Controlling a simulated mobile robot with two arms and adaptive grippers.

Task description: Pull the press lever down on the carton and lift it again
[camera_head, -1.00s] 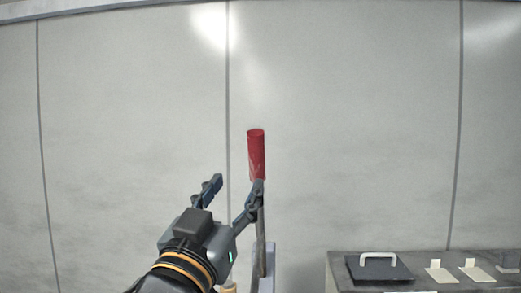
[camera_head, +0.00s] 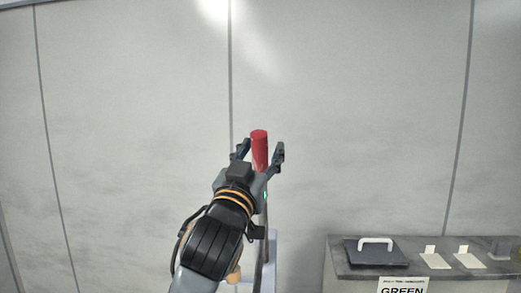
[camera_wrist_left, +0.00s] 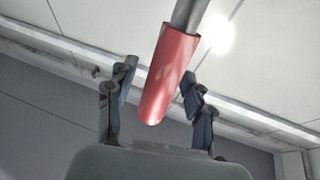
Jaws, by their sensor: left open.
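The press lever's red handle (camera_head: 260,151) stands upright at the top of a grey metal rod in the head view. My left gripper (camera_head: 262,150) is open, with one finger on each side of the red handle. In the left wrist view the red handle (camera_wrist_left: 172,75) lies between the two spread fingers of the left gripper (camera_wrist_left: 158,95), with visible gaps on both sides. The lower part of the lever is partly hidden by my arm. The carton is not visible. My right gripper is not in view.
A grey-topped bench (camera_head: 340,262) stands at the lower right. It holds a dark plate with a white handle (camera_head: 376,246) and small pale pieces (camera_head: 434,258). A sign reading GREEN (camera_head: 402,286) is on its front. A plain panelled wall (camera_head: 360,120) stands behind.

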